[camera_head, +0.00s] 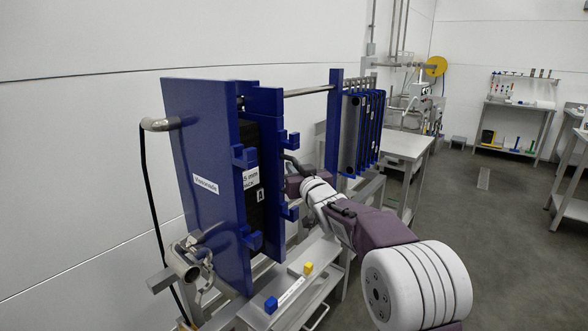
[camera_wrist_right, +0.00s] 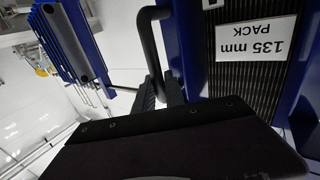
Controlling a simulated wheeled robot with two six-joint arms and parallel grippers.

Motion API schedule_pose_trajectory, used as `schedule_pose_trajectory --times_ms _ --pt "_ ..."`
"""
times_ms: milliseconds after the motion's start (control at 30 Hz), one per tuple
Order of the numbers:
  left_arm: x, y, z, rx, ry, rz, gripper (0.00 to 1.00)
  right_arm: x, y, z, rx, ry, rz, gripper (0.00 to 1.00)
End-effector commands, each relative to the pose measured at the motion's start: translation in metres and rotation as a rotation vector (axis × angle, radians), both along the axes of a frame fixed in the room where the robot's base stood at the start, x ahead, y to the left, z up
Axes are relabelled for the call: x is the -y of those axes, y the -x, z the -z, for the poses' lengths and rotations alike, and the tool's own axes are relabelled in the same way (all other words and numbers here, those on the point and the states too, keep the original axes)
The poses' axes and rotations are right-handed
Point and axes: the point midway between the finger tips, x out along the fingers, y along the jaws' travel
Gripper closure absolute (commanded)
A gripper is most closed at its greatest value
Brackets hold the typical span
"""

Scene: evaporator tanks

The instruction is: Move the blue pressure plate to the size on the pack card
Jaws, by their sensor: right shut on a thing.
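The blue pressure plate (camera_head: 265,101) hangs upright on the frame, at the right side of a dark plate pack (camera_head: 250,215). It also shows in the right wrist view (camera_wrist_right: 187,40). A white pack card (camera_wrist_right: 257,38) on the dark pack reads "135 mm PACK", upside down in that view. My right gripper (camera_wrist_right: 162,92) is shut on a black bar handle (camera_wrist_right: 149,42) beside the pressure plate. In the head view the right gripper (camera_head: 294,178) is partly hidden by its own wrist. My left gripper is out of view.
A big blue end plate (camera_head: 205,150) stands at the left. Several hanging plates (camera_head: 365,135) are at the right of the frame. A ledge below holds a blue button (camera_head: 271,305) and a yellow one (camera_head: 308,268). A steel table (camera_head: 405,145) stands behind; floor at right is open.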

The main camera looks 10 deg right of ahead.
Motion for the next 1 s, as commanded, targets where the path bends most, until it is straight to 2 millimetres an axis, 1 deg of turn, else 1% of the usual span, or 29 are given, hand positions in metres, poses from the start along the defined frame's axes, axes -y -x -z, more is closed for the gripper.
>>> schedule_pose_trajectory --times_ms 233,267,300,333,667,767,1000 --pt "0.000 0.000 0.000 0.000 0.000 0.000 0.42 0.001 0.000 -0.001 0.002 -0.001 0.001 1.00" --pt "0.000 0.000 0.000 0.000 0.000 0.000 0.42 0.001 0.000 -0.001 0.002 -0.001 0.001 0.77" --pt "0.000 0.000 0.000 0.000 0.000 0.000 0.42 0.001 0.000 -0.001 0.003 -0.001 0.001 0.66" --pt "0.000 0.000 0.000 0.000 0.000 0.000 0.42 0.001 0.000 -0.001 0.003 -0.001 0.001 0.64" --pt "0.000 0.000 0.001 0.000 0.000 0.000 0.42 0.001 0.002 -0.001 0.004 -0.001 0.001 0.64" --pt "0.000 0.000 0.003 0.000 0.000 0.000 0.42 0.002 0.013 -0.001 0.004 -0.001 0.001 0.64" --pt "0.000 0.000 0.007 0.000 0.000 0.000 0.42 0.006 0.060 -0.001 0.005 -0.001 0.003 0.64"
